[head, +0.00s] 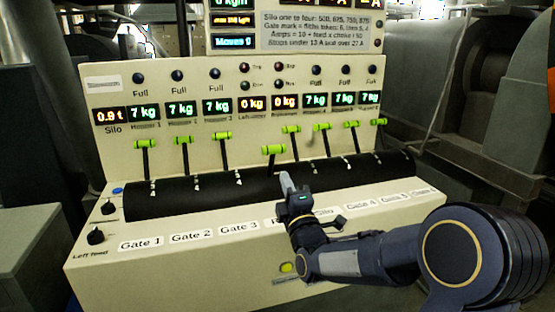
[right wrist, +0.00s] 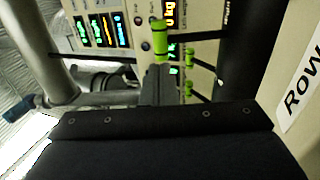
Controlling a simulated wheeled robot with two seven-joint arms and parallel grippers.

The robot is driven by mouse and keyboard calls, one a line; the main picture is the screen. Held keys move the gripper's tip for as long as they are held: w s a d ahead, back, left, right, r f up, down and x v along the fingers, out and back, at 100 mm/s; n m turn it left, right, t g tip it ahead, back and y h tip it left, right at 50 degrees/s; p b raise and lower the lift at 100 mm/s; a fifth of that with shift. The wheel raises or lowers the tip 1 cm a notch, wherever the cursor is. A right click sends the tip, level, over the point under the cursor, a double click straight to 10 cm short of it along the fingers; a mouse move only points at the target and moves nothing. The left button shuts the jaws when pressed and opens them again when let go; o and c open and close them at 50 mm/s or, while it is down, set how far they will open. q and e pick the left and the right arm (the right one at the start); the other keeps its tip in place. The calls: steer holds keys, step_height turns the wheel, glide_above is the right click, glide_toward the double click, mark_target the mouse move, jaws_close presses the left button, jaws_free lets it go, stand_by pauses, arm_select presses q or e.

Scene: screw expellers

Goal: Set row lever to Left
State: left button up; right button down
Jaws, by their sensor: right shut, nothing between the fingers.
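The row lever (head: 273,150) is the fourth from the left on the console, with a bright green crossbar handle on a black stick. Its handle sits lower than its neighbours. My right gripper (head: 286,180) is shut and empty, just below and slightly right of that handle, over the black curved cover. In the right wrist view, a green handle (right wrist: 160,38) shows straight beyond the shut fingertips (right wrist: 158,80); I cannot tell whether they touch. The ROW label (right wrist: 303,92) shows at the right edge there; in the head view my gripper mostly hides it. My left gripper is not in view.
Other green-handled levers stand on both sides, including the silo lever (head: 291,129) close right and the gate 3 lever (head: 223,135) left. Lit displays (head: 179,111) line the panel behind. Two black knobs (head: 96,236) sit at the console's left end.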

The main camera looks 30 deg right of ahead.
mark_target(274, 153)
steer(key=p+x, duration=0.1)
steer(key=x, duration=0.7)
steer(key=shift+d, duration=0.1)
